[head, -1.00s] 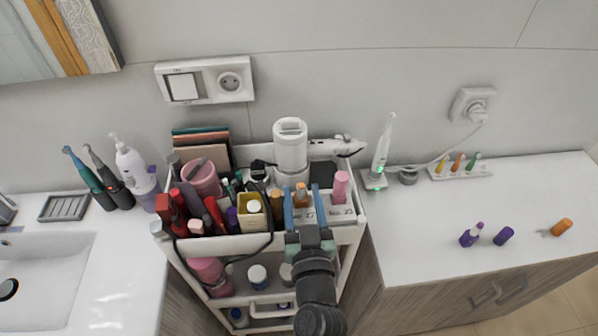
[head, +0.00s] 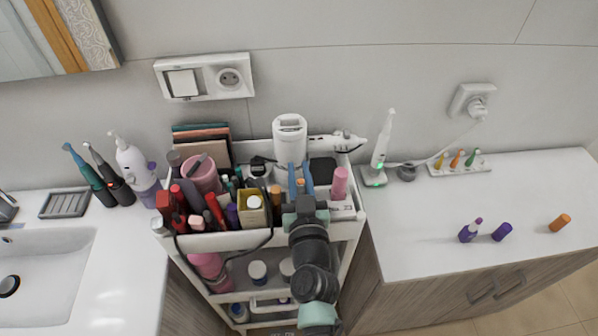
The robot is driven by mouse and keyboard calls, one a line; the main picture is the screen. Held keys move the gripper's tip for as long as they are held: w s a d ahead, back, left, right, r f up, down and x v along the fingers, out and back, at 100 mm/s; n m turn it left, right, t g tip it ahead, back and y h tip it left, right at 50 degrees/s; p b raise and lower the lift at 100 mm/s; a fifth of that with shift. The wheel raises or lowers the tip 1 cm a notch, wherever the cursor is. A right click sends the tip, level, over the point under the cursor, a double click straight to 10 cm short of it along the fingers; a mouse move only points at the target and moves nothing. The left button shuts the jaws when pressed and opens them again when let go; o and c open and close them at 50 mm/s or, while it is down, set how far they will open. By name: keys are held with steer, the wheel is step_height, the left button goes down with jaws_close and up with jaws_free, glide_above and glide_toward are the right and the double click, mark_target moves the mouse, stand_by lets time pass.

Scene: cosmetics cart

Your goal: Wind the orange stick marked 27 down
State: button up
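The orange stick (head: 300,184) stands upright among the cosmetics at the right part of the cart's top tray (head: 210,243). Only a small orange-brown part of it shows between the blue fingers of my gripper (head: 300,178). The fingers stand close on either side of it and look closed on it; the contact itself is too small to see clearly. Its number cannot be read. A white holder (head: 343,212) with a dark number, like 23, shows right of my gripper, below a pink stick (head: 340,184). My wrist hides the rest of the holder.
An orange cap (head: 560,222), a purple cap (head: 502,231) and a purple stick (head: 470,231) are on the right counter (head: 420,240). A white cylinder (head: 290,138) stands behind my gripper. Bottles and a yellow box (head: 252,212) crowd its left.

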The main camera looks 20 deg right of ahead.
jaws_close()
steer(key=shift+r+p, duration=0.15)
steer(key=shift+p, duration=0.4)
steer(key=shift+r+h+p, duration=0.1)
steer(key=shift+h+p, duration=0.2)
steer(key=shift+p, duration=0.4)
steer(key=shift+d+m+g+h+p, duration=0.1)
steer(key=shift+m+g+h+p, duration=0.4)
steer(key=shift+p, duration=0.75)
steer(key=m+h+p, duration=0.1)
steer(key=p, duration=0.2)
steer(key=shift+d+r+h+p, duration=0.1)
steer(key=shift+h+p, duration=0.2)
steer(key=shift+p, duration=0.1)
steer(key=h+p, duration=0.1)
steer(key=m+g+p, duration=0.1)
steer(key=shift+s+d+m+h+p, duration=0.1)
steer(key=shift+d+m+h+p, duration=0.05)
steer(key=shift+m+h+p, duration=0.2)
steer(key=shift+s+d+f+m+g+h, duration=0.15)
steer(key=shift+f+m+g+h, duration=0.2)
steer(key=shift+g+h, duration=0.25)
